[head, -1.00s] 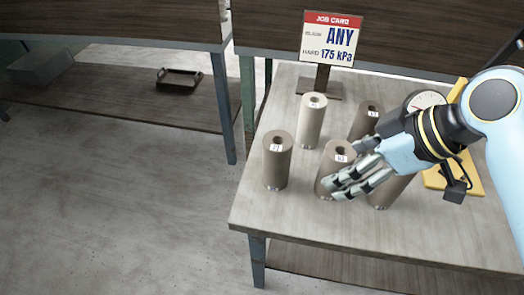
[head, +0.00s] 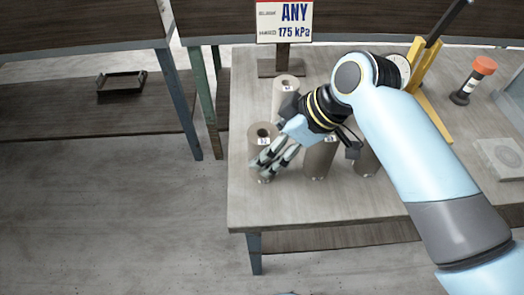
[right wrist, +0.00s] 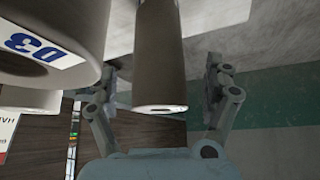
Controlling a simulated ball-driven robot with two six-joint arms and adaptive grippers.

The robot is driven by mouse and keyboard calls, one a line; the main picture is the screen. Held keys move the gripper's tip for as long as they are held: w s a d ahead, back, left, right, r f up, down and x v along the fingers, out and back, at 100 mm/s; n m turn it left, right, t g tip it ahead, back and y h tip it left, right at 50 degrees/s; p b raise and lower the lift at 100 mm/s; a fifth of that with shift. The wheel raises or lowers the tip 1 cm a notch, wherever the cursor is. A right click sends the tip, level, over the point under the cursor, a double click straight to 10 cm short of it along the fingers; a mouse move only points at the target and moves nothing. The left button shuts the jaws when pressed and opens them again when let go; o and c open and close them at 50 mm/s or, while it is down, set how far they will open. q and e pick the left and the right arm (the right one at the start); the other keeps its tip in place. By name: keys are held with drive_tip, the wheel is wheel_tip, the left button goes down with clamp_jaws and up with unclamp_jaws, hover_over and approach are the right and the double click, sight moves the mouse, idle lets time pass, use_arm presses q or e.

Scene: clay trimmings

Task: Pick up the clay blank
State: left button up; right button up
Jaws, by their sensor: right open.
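Several hollow clay blanks, grey-brown to pale, stand upright on the table. The leftmost blank (head: 255,150) has a small white label. My right gripper (head: 271,163) is open, with its fingers low over the front and right of that blank. In the right wrist view a brown blank (right wrist: 160,55) lies between the two spread fingers (right wrist: 164,78), with gaps on both sides. A blank labelled D3 (right wrist: 50,25) is close at the left of that view. My left gripper is out of view.
A pale blank (head: 286,88) stands behind; darker blanks (head: 319,158) (head: 367,162) stand to the right, partly behind my arm. A job card (head: 284,22) reads ANY, 175 kPa. An orange-capped tool (head: 473,80) stands farther right. The table's front left is bare.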

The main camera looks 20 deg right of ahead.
drive_tip(key=x, duration=0.4)
drive_tip(key=shift+d, duration=0.1)
clamp_jaws()
idle(0.4)
